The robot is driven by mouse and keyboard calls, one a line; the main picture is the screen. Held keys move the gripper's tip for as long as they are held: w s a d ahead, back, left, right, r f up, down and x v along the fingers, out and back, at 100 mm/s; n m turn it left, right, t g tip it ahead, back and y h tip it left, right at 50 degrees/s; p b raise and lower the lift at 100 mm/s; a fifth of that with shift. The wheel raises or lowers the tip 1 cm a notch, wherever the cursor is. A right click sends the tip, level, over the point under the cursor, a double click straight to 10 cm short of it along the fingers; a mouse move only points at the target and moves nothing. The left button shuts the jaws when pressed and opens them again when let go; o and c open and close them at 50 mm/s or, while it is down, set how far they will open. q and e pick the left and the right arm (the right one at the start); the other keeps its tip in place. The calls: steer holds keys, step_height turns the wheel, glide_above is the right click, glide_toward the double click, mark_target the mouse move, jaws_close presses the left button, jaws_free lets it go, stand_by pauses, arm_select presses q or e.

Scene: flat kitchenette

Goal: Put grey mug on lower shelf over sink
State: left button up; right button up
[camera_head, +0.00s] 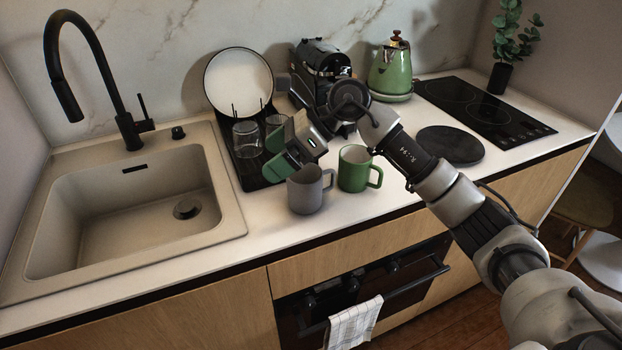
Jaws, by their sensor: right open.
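The grey mug (305,191) stands upright on the white counter, to the right of the sink (140,218) and near the counter's front edge. Its handle points right. My right gripper (278,154) is open, with green finger pads, just above and behind the mug's rim at its left. No mug is seen between its fingers; whether a finger touches the rim I cannot tell. My left gripper is out of view. The lower shelf over the sink is also outside the picture.
A green mug (354,169) stands close to the grey mug's right. A dish rack (248,172) with glasses and a white plate (238,80) is behind my gripper. A coffee machine (322,62) stands further back. The black tap (75,75) rises behind the empty sink.

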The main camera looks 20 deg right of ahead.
steer(key=s+a+r+m+t+y, duration=0.2)
steer(key=s+a+m+t+y, duration=0.2)
steer(key=a+m+y, duration=0.3)
steer(key=m+t+h+p, duration=0.7)
steer(key=m+h, duration=1.3)
steer(key=m, duration=0.5)
glide_toward(305, 200)
steer(key=f, duration=0.2)
steer(key=d+f, duration=0.1)
steer(key=f, duration=0.1)
steer(key=shift+s+f, duration=0.1)
steer(key=shift+s, duration=0.1)
steer(key=w+n+p, duration=0.2)
steer(key=n, duration=0.2)
steer(key=w+n+h+p, duration=0.1)
steer(key=w+n+p, duration=0.1)
steer(key=n, duration=0.3)
steer(key=w+n+h+p, duration=0.1)
steer(key=w+n+p, duration=0.1)
steer(key=n, duration=0.3)
steer(key=shift+w+a+r+p, duration=0.1)
steer(key=shift+w+r+p, duration=0.2)
steer(key=shift+w, duration=0.55)
steer(key=p+x, duration=0.1)
steer(key=x, duration=0.2)
steer(key=shift+w, duration=0.15)
steer(key=shift+w+d+f, duration=0.25)
steer(key=shift+w+d, duration=0.1)
steer(key=shift+w, duration=0.1)
steer(key=c, duration=1.2)
